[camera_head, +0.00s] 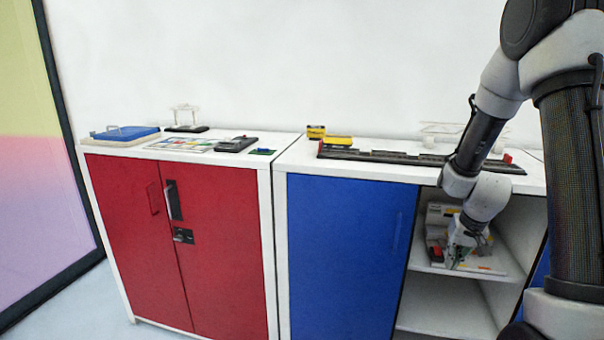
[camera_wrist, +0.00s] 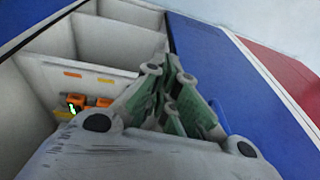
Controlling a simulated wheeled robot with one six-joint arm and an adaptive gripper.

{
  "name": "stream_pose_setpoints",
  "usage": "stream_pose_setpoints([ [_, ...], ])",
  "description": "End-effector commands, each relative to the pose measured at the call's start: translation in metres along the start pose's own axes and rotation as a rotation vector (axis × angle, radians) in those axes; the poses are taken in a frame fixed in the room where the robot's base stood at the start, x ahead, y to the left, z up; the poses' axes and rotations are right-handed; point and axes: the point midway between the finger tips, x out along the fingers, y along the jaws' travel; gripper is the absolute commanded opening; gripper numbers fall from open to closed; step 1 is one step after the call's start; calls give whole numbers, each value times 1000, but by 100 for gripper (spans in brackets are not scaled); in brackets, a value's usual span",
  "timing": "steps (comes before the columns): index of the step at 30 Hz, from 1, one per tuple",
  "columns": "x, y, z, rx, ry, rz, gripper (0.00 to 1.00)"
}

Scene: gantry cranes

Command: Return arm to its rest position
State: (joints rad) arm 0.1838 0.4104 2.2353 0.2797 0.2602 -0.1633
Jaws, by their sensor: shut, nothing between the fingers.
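My arm comes in from the right of the head view and bends down to the open bay of the blue cabinet. My gripper (camera_head: 457,262) points downward at the front of that bay, at about the height of its shelf (camera_head: 500,266). In the wrist view my gripper (camera_wrist: 172,65) fills the middle; its fingers are together and hold nothing. A grey-white device with a red part (camera_head: 435,252) is on the shelf behind it, partly hidden by my gripper.
The blue door (camera_head: 345,240) is left of the open bay. The cabinet top bears a long dark rail (camera_head: 375,156) and yellow blocks (camera_head: 338,140). A red cabinet (camera_head: 225,240) adjoins at left. Orange parts (camera_wrist: 76,100) show on a shelf in the wrist view.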

Motion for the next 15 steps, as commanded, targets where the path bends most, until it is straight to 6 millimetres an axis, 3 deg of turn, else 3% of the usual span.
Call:
stream_pose_setpoints([
  [1, -20, -5, 14, -9, -38, -9, 0],
  [7, -94, -15, 68, -58, -162, -14, 0],
  [15, -206, -14, 146, -157, -194, 27, 0],
])
